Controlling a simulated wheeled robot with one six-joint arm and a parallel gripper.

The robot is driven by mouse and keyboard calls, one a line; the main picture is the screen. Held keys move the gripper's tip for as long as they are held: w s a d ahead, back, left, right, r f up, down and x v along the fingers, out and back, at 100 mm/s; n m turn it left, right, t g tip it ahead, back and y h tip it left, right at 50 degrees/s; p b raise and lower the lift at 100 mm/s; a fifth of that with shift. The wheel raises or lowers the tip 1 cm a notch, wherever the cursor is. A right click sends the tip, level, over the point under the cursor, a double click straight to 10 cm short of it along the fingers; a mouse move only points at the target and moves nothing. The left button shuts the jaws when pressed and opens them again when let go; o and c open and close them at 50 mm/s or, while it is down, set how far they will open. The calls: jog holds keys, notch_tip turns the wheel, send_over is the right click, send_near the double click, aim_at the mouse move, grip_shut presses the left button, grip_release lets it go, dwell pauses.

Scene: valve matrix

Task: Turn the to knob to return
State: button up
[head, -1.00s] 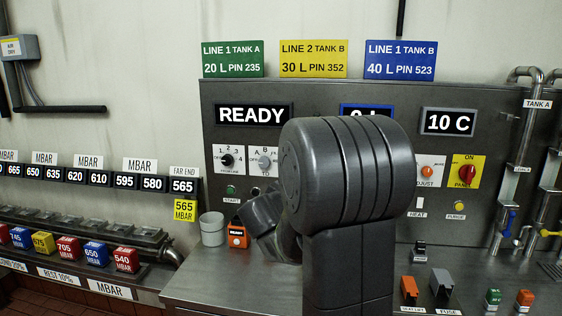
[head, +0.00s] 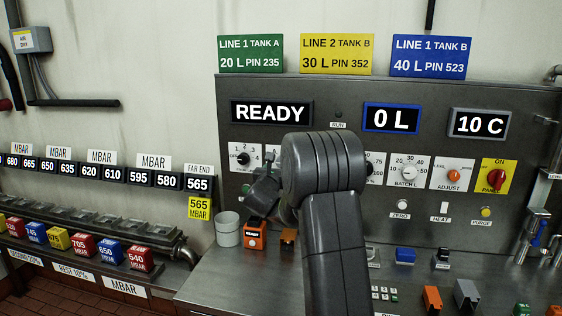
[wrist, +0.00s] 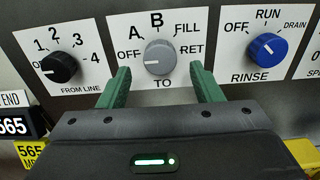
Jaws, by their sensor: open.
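The TO knob (wrist: 159,57) is round and grey on a white plate marked A, B, FILL and RET, in the middle of the wrist view. Its white pointer mark faces left, away from RET. My gripper (wrist: 160,68) is open, with one green finger to the left of the knob and one to the right. Gaps show on both sides, and I cannot tell how far the tips are from the panel. In the head view my arm hides most of the TO plate, and the fingertips cannot be made out.
The black FROM LINE knob (wrist: 59,66) is close on the left, and the blue RINSE knob (wrist: 268,47) close on the right. The READY display (head: 271,112) is above. A grey cup (head: 228,230) and an orange block (head: 252,236) stand below the panel.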

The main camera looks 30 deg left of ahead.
jog(key=shift+p+x, duration=0.45)
jog(key=shift+x, duration=1.6)
jog(key=shift+c, duration=0.2)
jog(key=shift+f, duration=0.1)
jog(key=c, duration=1)
